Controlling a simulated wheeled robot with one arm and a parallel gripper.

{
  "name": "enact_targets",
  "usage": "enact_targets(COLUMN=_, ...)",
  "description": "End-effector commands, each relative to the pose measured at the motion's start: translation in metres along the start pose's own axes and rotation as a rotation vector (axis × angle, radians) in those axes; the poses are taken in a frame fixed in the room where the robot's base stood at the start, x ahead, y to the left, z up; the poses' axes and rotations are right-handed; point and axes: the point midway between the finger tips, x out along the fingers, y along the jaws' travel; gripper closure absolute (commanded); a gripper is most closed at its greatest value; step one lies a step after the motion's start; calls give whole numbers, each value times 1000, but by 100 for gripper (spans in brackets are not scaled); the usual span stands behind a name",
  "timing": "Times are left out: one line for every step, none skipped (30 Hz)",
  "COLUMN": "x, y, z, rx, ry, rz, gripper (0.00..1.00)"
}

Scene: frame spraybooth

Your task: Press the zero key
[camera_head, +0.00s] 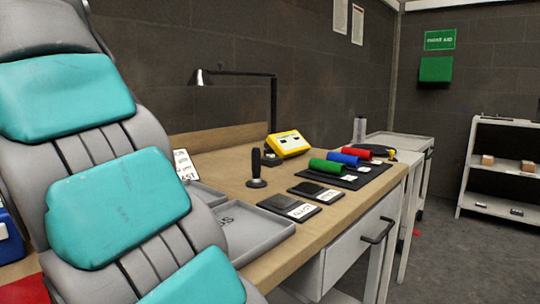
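A yellow device (288,143) with a pale face sits on the wooden workbench (246,184), towards the back. It is the likeliest place for a zero key, but its keys are too small to read, and I cannot make out a zero key anywhere. My grey arm with teal pads fills the left of the view and hides part of the bench. My gripper is outside the picture, so I cannot see whether it holds anything.
A black upright handle (256,168) stands before the yellow device. Grey trays (250,232), black labelled pads (318,193) and green (325,167), blue (343,159) and red (359,152) cylinders lie along the bench. A black lamp (274,105) rises behind. Floor is clear at right.

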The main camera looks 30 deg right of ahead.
Motion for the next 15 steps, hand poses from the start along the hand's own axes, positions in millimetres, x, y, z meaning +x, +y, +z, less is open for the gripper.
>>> enact_targets(x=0, y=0, z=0, rx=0, ry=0, rz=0, gripper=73)
enact_targets(x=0, y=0, z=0, rx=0, ry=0, rz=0, gripper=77)
enact_targets(x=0, y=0, z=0, rx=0, ry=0, rz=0, gripper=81)
enact_targets(x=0, y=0, z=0, rx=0, ry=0, rz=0, gripper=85)
enact_targets(x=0, y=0, z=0, rx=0, ry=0, rz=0, gripper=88)
enact_targets(x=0, y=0, z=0, rx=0, ry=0, rz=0, gripper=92)
enact_targets(x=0, y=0, z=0, rx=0, ry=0, rz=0, gripper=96)
enact_targets(x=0, y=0, z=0, rx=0, ry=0, rz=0, gripper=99)
enact_targets(x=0, y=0, z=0, rx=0, ry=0, rz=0, gripper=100)
enact_targets(x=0, y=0, z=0, rx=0, ry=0, rz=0, gripper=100)
enact_targets(x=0, y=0, z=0, rx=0, ry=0, rz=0, gripper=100)
enact_targets(x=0, y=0, z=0, rx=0, ry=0, rz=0, gripper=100)
enact_targets(x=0, y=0, z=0, rx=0, ry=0, rz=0, gripper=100)
enact_targets(x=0, y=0, z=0, rx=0, ry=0, rz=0, gripper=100)
enact_targets(x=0, y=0, z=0, rx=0, ry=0, rz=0, gripper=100)
